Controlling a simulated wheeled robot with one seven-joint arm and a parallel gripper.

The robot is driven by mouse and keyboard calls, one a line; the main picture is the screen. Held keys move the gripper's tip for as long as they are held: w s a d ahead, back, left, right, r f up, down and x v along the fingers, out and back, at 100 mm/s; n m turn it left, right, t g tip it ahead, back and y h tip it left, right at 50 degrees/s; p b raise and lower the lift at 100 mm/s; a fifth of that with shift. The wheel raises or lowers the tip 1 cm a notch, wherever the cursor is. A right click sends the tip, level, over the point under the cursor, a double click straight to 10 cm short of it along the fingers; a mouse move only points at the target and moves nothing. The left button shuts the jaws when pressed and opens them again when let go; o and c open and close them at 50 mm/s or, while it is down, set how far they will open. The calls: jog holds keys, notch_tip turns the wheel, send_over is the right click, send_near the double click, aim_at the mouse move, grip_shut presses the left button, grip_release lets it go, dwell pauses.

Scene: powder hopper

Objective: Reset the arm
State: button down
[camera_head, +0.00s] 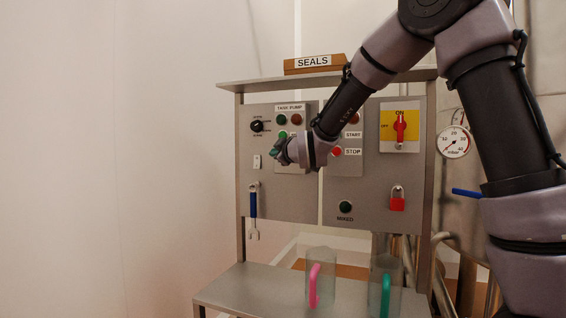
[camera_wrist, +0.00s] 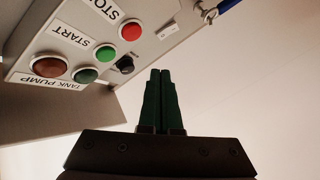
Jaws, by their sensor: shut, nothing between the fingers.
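My gripper (camera_head: 278,152) is in front of the left part of the grey control panel (camera_head: 270,205) in the head view, near the tank pump buttons. In the wrist view its two dark green fingers (camera_wrist: 160,75) are together, with nothing between them. My forearm covers part of the panel's middle. The wrist view shows the panel at the upper left, with a red stop button (camera_wrist: 131,30), a green start button (camera_wrist: 106,53) and an amber lamp (camera_wrist: 50,65). I cannot tell whether the fingers touch the panel.
A black selector knob (camera_head: 257,126), a red switch on yellow (camera_head: 400,128), a red padlock (camera_head: 397,200) and a hanging blue-handled tool (camera_head: 253,208) are on the panel. Two clear jugs, pink-handled (camera_head: 315,285) and green-handled (camera_head: 386,293), stand on the shelf below. The left side is open.

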jog(key=s+d+m+g+h, duration=0.2)
jog(key=s+d+m, duration=0.35)
jog(key=d, duration=0.45)
jog(key=s+d+m+g+h, duration=0.2)
jog(key=s+d+m, duration=0.3)
jog(key=d, duration=0.5)
jog(key=s+d+f+m+g, duration=0.1)
jog(key=s+d+f+m, duration=0.1)
jog(key=s, duration=0.6)
jog(key=s+d+f+m+g+h, duration=0.1)
jog(key=s+d+f+m+g, duration=0.1)
jog(key=s, duration=0.6)
jog(key=s+d+f+m+g, duration=0.1)
jog(key=s+d+m, duration=0.3)
jog(key=s, duration=0.4)
jog(key=shift+d+f+m+h, duration=0.35)
jog(key=shift+d+f, duration=0.1)
jog(key=shift+d, duration=0.25)
